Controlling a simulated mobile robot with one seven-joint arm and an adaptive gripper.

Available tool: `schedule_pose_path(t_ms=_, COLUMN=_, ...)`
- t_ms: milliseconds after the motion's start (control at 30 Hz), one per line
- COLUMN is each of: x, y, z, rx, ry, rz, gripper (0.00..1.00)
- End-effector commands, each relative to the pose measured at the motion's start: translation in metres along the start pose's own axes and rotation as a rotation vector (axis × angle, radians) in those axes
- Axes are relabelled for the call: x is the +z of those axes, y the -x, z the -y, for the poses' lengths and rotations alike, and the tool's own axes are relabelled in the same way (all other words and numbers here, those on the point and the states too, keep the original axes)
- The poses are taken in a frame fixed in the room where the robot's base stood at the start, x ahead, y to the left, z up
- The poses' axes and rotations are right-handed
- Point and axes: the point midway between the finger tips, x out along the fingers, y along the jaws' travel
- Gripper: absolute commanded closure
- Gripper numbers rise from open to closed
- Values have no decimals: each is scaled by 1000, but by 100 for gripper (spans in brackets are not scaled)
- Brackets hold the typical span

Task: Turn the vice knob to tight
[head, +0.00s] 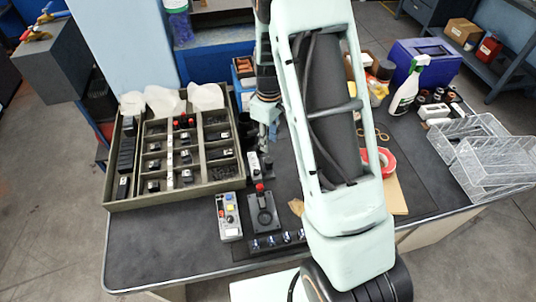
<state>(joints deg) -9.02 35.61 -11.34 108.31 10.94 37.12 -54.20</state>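My gripper (264,140) points down over the bench, right of the sectioned tray. It is small and partly hidden by my arm, so whether its fingers are open or shut does not show. Just below it stands a small grey and black device (254,166), which may be the vice. I cannot tell whether the gripper touches it. In front of that is a dark block with a red-topped post (261,188) on a black plate (263,214). The vice knob cannot be made out for certain, nor can its setting.
A grey control box (229,217) and a strip with several blue-lit knobs (270,242) lie near the front edge. The sectioned tray (113,166) fills the left. Red tape (385,160), a spray bottle (407,88) and wire baskets (490,160) stand right. The front left bench is clear.

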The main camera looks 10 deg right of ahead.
Motion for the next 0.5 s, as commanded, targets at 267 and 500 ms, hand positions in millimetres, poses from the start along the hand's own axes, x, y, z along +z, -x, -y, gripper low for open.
schedule_pose_path(t_ms=267, x=1, y=-50, z=1, rx=-3, ry=-3, rz=4, gripper=73)
schedule_pose_path(t_ms=500, x=1, y=-80, z=0, rx=-2, ry=-4, rz=2, gripper=73)
